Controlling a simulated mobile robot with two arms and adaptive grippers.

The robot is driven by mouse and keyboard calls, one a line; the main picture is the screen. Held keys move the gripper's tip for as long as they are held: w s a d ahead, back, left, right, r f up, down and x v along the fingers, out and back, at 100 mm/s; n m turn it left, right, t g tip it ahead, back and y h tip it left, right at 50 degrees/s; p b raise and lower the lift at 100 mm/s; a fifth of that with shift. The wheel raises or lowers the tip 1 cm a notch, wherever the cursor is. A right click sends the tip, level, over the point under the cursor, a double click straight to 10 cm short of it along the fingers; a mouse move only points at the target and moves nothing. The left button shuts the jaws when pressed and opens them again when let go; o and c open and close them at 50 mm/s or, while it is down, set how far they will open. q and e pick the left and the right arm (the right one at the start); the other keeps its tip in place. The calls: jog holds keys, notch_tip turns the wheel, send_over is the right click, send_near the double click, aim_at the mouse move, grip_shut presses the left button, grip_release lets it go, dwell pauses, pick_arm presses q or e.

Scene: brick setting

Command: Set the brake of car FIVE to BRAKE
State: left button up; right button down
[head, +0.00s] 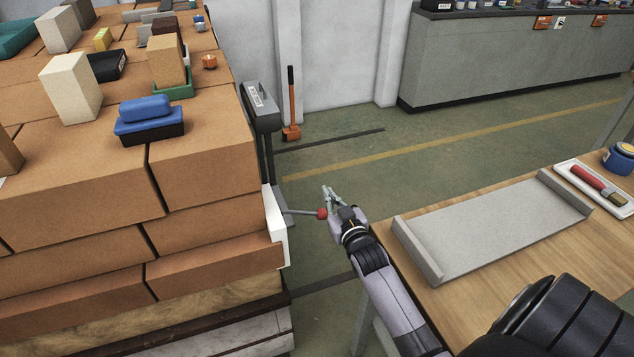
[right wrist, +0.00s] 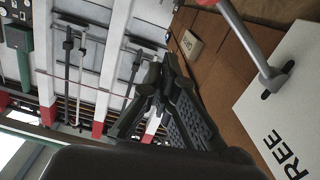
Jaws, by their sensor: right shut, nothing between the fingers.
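A brake lever (head: 300,212) with a red knob (head: 322,213) sticks out to the right from a white plate (head: 276,228) on the side of the loaded car. In the right wrist view the grey lever (right wrist: 243,40) comes out of a dark slot in the white plate (right wrist: 290,110), where the letters "REE" show. The lever's knob is partly cut off at the top there. My right gripper (head: 329,194) is shut and empty, just beside the knob in the head view; its fingers also show in the right wrist view (right wrist: 158,75). No car number is readable. My left gripper is out of view.
Large brown blocks (head: 75,190) are stacked on the car, with small bricks on top. A grey box on a post (head: 262,105) stands behind the lever. A wooden table (head: 455,310) with a grey tray (head: 490,230) is at right. Green floor lies between.

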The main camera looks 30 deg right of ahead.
dwell(0.4)
jog(key=f+v, duration=0.1)
jog(key=v, duration=1.1)
jog(key=s+a+f+n+g+y+p, duration=0.15)
jog(key=s+a+f+g, duration=0.3)
jog(key=f, duration=1.05)
jog(key=s+a+f+g+y+p, duration=0.1)
jog(key=s+a+f+g+y, duration=0.3)
jog(key=f, duration=1.2)
jog(key=s+a+f+g, duration=0.1)
jog(key=s+f, duration=0.3)
jog(key=s, duration=0.5)
jog(key=s+a+f+n+g+h+p, duration=0.1)
jog(key=s+f+g, duration=0.3)
jog(key=s, duration=0.6)
jog(key=s+a+f+n+g, duration=0.1)
jog(key=s+a+f+g, duration=0.1)
jog(key=s+f, duration=0.4)
jog(key=s+a, duration=0.1)
jog(key=s, duration=0.3)
jog(key=shift+f, duration=0.25)
